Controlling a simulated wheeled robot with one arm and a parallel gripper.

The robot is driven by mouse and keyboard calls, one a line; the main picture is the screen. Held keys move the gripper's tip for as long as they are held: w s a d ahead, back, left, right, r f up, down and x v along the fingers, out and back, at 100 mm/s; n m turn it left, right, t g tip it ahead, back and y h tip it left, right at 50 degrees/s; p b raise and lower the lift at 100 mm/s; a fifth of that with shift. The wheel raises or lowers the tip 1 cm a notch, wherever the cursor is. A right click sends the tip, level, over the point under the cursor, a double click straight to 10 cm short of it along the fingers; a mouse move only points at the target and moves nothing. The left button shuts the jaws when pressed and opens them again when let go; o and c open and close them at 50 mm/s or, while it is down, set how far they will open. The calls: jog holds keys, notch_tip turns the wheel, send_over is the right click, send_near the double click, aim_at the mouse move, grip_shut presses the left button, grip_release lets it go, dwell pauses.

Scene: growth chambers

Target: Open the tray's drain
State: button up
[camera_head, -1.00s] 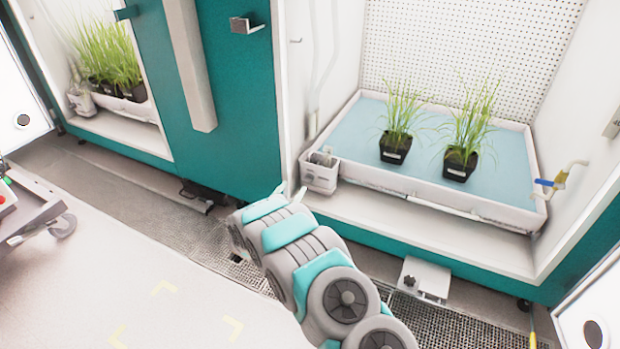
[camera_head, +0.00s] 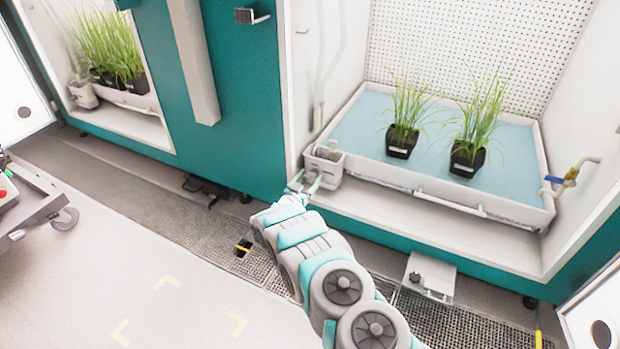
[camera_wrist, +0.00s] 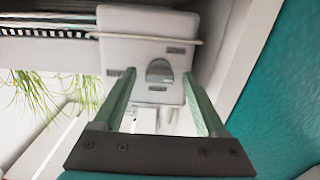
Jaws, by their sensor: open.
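The white tray (camera_head: 440,186) with a blue inner surface sits in the right chamber and holds two black pots of grass. A tap with a blue handle (camera_head: 553,180) is at its right front corner. A small white box (camera_head: 327,160) stands by its left front corner. My gripper (camera_head: 305,184) is open and empty in front of that box; whether it touches is unclear. In the wrist view, its open fingers (camera_wrist: 161,95) point toward a pale box (camera_wrist: 150,55) with a grey rounded knob (camera_wrist: 159,71) and small dark labels. I cannot tell which part is the drain.
A teal cabinet front (camera_head: 235,110) stands left of the chamber. A pale unit with a dark knob (camera_head: 430,277) sits low below the chamber ledge, over floor grating (camera_head: 440,322). A wheeled cart (camera_head: 38,205) is at far left. The floor between is clear.

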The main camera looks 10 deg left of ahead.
jog(key=shift+w+d, duration=0.1)
jog(key=shift+c, duration=0.2)
grip_shut()
dwell(0.5)
